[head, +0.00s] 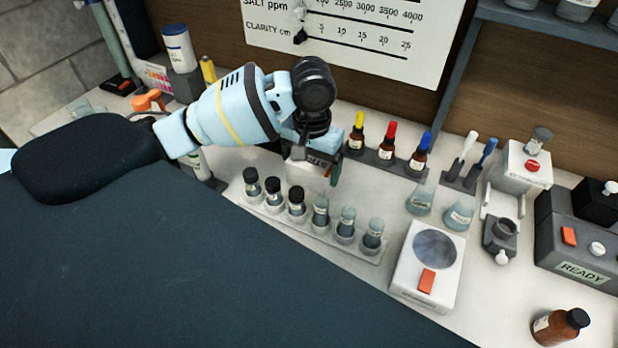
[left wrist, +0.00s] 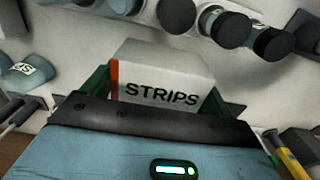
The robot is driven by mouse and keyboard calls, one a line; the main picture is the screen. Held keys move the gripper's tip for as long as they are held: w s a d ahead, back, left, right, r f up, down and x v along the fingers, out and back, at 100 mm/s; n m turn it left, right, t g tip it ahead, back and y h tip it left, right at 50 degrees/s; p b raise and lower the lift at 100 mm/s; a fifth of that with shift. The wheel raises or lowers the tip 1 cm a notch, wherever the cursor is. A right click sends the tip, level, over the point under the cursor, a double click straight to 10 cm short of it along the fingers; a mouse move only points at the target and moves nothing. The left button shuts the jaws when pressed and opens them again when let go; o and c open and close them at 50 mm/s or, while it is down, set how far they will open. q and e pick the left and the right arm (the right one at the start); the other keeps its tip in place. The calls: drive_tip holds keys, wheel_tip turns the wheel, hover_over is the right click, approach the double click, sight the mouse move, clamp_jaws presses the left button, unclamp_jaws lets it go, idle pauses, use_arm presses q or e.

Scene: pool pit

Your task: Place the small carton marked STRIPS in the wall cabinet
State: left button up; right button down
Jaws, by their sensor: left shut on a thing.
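The small white carton marked STRIPS (left wrist: 168,72), with an orange edge, sits between the green fingers of my left gripper (left wrist: 157,92) in the left wrist view. In the head view my left gripper (head: 314,165) points down behind the vial rack, shut on the carton (head: 305,176), which is partly hidden by the gripper. I cannot tell whether the carton touches the bench. My right gripper is not in view. A grey frame with a shelf (head: 545,22) holding jars is at the top right; I cannot tell whether it is the wall cabinet.
A rack of several vials (head: 325,238) stands just in front of the carton. Dropper bottles (head: 388,145) with yellow, red and blue caps stand to its right. Flasks (head: 459,214), a white scale (head: 427,268) and a brown bottle (head: 560,326) occupy the right bench.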

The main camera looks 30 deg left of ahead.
sight(311, 182)
use_arm(q)
drive_tip(key=shift+f, duration=2.5)
drive_tip(key=shift+f, duration=0.1)
drive_tip(key=o, duration=0.8)
drive_tip(key=shift+o, duration=0.2)
